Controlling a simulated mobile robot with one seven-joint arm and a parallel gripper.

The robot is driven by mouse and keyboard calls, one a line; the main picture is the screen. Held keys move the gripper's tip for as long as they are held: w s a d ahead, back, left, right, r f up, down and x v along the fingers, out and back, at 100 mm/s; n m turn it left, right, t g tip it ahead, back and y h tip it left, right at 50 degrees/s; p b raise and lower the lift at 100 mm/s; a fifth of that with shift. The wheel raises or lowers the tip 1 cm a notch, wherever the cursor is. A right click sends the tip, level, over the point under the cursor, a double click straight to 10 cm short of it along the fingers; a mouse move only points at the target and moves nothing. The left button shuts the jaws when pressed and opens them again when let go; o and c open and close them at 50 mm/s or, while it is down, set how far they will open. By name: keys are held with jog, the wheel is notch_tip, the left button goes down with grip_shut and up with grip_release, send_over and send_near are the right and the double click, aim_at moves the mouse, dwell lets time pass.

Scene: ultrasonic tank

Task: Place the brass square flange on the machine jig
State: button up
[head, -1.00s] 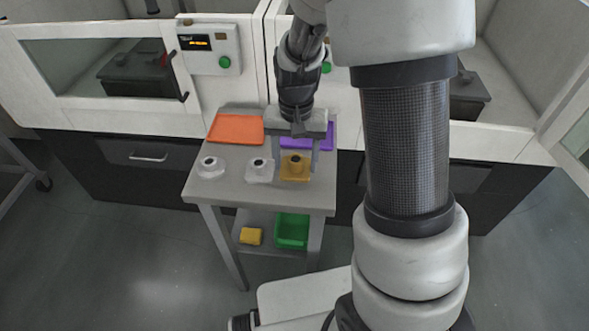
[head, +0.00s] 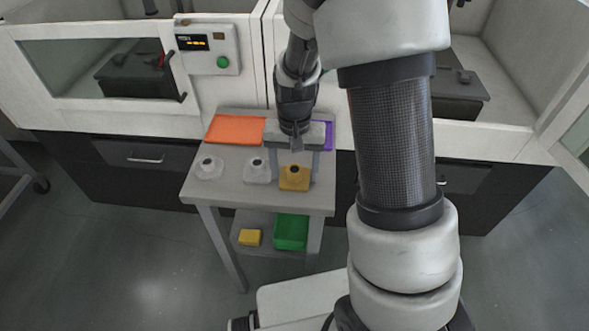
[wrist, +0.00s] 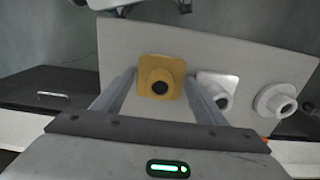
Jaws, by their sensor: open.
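The brass square flange (head: 294,178) lies on the grey table at its front right, its round hub and dark bore facing up. In the wrist view the flange (wrist: 160,78) shows between the two fingers, beyond them. My gripper (head: 296,144) is open and empty, above and just behind the flange; in the wrist view its fingers (wrist: 157,100) stand apart on both sides of it. I cannot tell how large the height gap is. No part is clearly recognisable as the machine jig; dark blocks stand inside the left machine (head: 140,72) and the right machine (head: 455,95).
Two pale flanges, one square (head: 257,172) and one round (head: 209,169), sit left of the brass one. An orange tray (head: 235,129) and a partly hidden purple tray (head: 329,138) lie behind. A yellow block (head: 250,238) and green bin (head: 291,232) are on the lower shelf.

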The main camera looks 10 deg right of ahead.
notch_tip(320, 180, up, 13)
jog(key=p, duration=0.2)
jog(key=s+d+r+n+t, duration=0.2)
jog(key=s+r+t, duration=0.3)
jog(key=s+r, duration=0.9)
jog(key=shift+s+d+n, duration=0.2)
jog(key=shift+s+n, duration=0.5)
jog(key=shift+s, duration=0.05)
jog(key=shift+s+r+t, duration=0.1)
jog(key=shift+s+t, duration=0.2)
jog(key=shift+s, duration=0.15)
jog(key=c, duration=0.3)
jog(key=n+g+p, duration=0.1)
jog(key=g+p, duration=0.3)
jog(key=g, duration=0.2)
send_over(294, 172)
notch_tip(294, 172, down, 21)
jog(key=shift+f, duration=0.1)
jog(key=shift+c, duration=0.2)
jog(key=shift+w+d+f, duration=0.1)
jog(key=shift+w+f, duration=0.05)
jog(key=shift+f, duration=1.2)
jog(key=shift+w+f, duration=0.1)
jog(key=shift+f, duration=1.2)
jog(key=shift+c, duration=0.2)
grip_shut()
